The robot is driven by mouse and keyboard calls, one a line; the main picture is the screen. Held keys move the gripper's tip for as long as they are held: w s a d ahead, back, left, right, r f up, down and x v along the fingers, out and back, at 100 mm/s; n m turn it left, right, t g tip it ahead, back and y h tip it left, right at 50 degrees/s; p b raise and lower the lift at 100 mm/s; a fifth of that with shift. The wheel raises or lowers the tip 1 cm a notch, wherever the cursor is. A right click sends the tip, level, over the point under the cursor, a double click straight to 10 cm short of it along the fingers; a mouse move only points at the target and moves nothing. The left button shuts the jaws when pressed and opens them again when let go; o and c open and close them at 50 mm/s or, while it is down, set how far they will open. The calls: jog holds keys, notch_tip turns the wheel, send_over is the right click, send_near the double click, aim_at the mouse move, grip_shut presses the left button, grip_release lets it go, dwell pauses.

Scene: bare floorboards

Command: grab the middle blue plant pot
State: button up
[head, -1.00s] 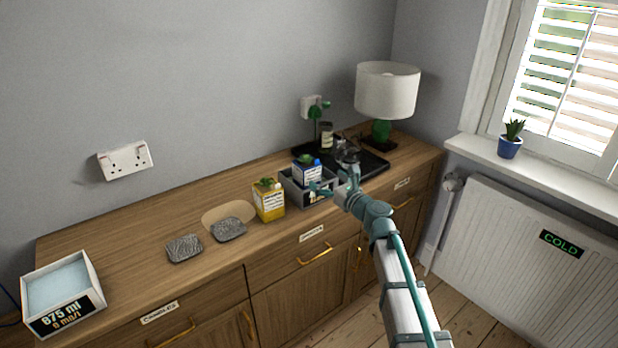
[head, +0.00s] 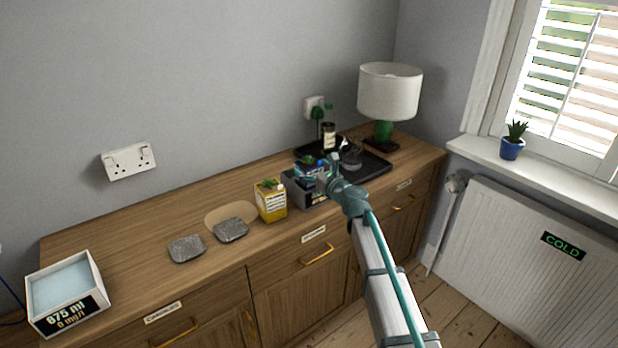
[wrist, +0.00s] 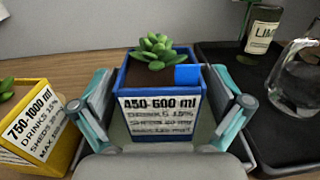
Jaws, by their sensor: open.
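The blue plant pot (wrist: 160,82) is square, with a small green succulent (wrist: 158,50), dark soil and a white label reading 450-600 ml. In the wrist view it stands between the two open fingers of my gripper (wrist: 165,108), one on each side, with small gaps visible. In the head view the blue pot (head: 303,167) is mostly hidden behind my gripper (head: 322,176). It stands in a grey tray (head: 298,190) on the wooden sideboard. Another blue pot (head: 511,149) with a spiky plant stands on the windowsill at the right.
A yellow pot (head: 270,202) stands just left of the tray; it also shows in the wrist view (wrist: 38,125). A black tray (head: 372,166) with a bottle (head: 328,136) and a glass jug (wrist: 295,75) is close on the right. A lamp (head: 389,92) stands behind it.

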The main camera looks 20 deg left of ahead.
jog(key=c, duration=1.6)
jog(key=shift+o, duration=0.2)
